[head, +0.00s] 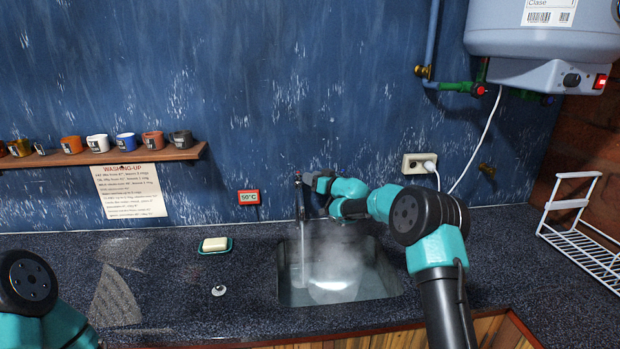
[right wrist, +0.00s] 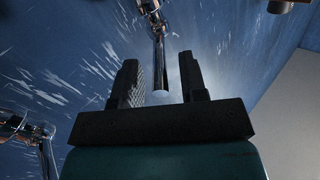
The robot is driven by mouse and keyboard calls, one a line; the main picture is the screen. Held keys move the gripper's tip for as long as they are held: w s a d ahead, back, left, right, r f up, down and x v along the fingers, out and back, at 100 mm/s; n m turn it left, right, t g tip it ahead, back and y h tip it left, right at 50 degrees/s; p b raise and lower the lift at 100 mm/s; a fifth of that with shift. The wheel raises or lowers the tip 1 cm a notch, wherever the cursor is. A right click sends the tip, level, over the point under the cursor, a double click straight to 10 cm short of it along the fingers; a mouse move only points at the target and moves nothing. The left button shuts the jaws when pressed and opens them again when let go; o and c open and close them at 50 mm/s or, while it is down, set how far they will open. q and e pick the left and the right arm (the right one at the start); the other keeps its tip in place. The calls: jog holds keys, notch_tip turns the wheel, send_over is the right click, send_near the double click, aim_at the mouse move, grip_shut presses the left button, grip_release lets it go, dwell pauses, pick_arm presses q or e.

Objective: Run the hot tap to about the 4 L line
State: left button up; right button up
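The sink (head: 388,290) is set in the speckled counter, with water (head: 345,292) in it and steam rising above. A thin stream (head: 304,255) falls from the chrome tap (head: 299,205) at the sink's back left. I cannot make out a 4 L line. My right gripper (head: 312,180) is at the top of the tap. In the right wrist view its two dark fingers (right wrist: 160,90) stand apart, with a chrome tap part (right wrist: 158,50) between them and gaps on both sides. My left arm shows at the lower left; its gripper is out of frame.
A red display (head: 248,197) reads 50°C. A soap dish (head: 215,246) and plug (head: 219,290) lie left of the sink. A white rack (head: 585,250) stands at the right. A water heater (head: 545,45) hangs above; mugs line a shelf (head: 100,157).

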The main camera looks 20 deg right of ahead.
jog(key=shift+w+a, duration=0.4)
jog(key=shift+w, duration=0.15)
jog(key=shift+c, duration=0.3)
grip_shut()
